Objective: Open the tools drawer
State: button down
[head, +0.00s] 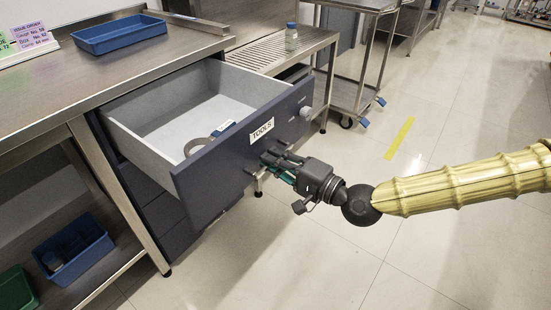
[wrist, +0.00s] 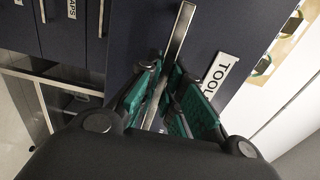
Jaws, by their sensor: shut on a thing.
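The tools drawer (head: 225,172) has a dark blue front with a white TOOLS label (head: 262,130), which also shows in the wrist view (wrist: 219,76). It stands pulled out from the cabinet, and its grey inside is visible. A grey curved item and a small blue-and-white item lie in it near the front. My gripper (head: 272,160) is at the drawer front, just below the label. In the wrist view its green-padded fingers are shut on the metal bar handle (wrist: 181,35). The handle is mostly hidden in the head view.
A blue tray (head: 119,36) sits on the steel worktop above the drawer. A slatted steel bench (head: 275,50) with a bottle (head: 291,37) stands behind.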

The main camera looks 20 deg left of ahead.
jog(key=c, duration=1.5)
grip_release()
jog(key=shift+c, duration=0.2)
jog(key=v, duration=1.2)
jog(key=shift+f, duration=0.1)
